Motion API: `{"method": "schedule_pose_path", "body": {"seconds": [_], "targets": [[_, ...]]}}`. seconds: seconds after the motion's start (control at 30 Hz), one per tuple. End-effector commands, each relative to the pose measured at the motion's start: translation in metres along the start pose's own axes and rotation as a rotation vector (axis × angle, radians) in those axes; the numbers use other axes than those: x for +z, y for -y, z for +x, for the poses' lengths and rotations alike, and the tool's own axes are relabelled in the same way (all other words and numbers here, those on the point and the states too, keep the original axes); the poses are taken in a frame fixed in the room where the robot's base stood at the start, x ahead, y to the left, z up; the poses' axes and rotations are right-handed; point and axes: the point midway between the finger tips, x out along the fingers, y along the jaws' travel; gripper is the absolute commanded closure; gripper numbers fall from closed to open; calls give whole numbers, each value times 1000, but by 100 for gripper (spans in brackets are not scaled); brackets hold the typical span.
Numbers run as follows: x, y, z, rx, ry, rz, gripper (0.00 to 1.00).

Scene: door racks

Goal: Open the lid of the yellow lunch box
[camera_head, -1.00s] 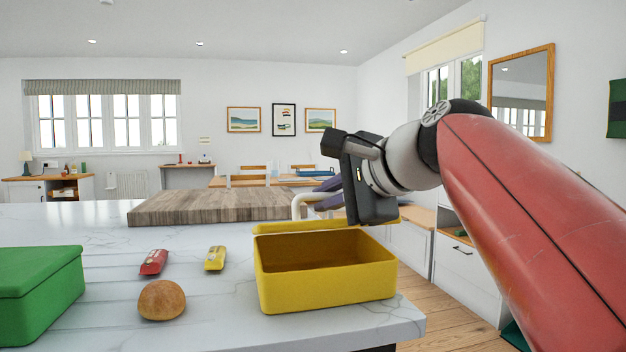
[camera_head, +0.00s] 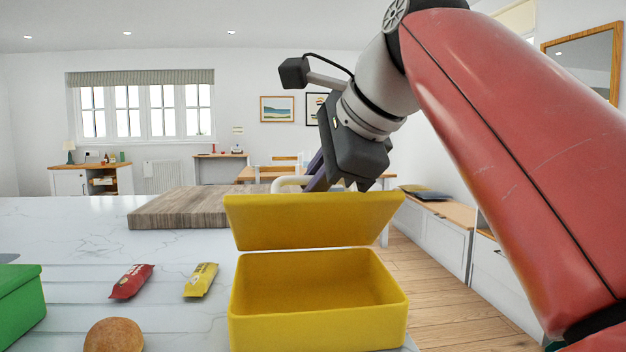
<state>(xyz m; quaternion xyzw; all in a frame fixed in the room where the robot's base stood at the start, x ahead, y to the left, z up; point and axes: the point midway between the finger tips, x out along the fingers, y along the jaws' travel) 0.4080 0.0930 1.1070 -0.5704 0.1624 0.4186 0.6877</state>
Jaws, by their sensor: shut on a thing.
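The yellow lunch box (camera_head: 318,325) stands on the counter's near right part, its inside visible and empty. Its yellow lid (camera_head: 312,222) stands raised along the box's far edge, with its broad face toward the camera. My gripper (camera_head: 358,184) is at the lid's top edge, right of its middle, and shut on it. The lid hides part of the fingertips.
A green box (camera_head: 18,305) stands at the left edge. A bread roll (camera_head: 115,335), a red packet (camera_head: 131,281) and a yellow packet (camera_head: 201,279) lie on the marble counter (camera_head: 70,240). A wooden board (camera_head: 185,208) lies behind them.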

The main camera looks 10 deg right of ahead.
Motion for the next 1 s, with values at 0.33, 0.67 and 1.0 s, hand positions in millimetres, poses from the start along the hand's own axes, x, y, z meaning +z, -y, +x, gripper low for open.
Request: {"method": "schedule_pose_path", "body": {"seconds": [0.33,0.67,1.0], "targets": [[0,0,0,-3,0,0,100],[0,0,0,-3,0,-1,100],[0,0,0,-3,0,-1,81]]}}
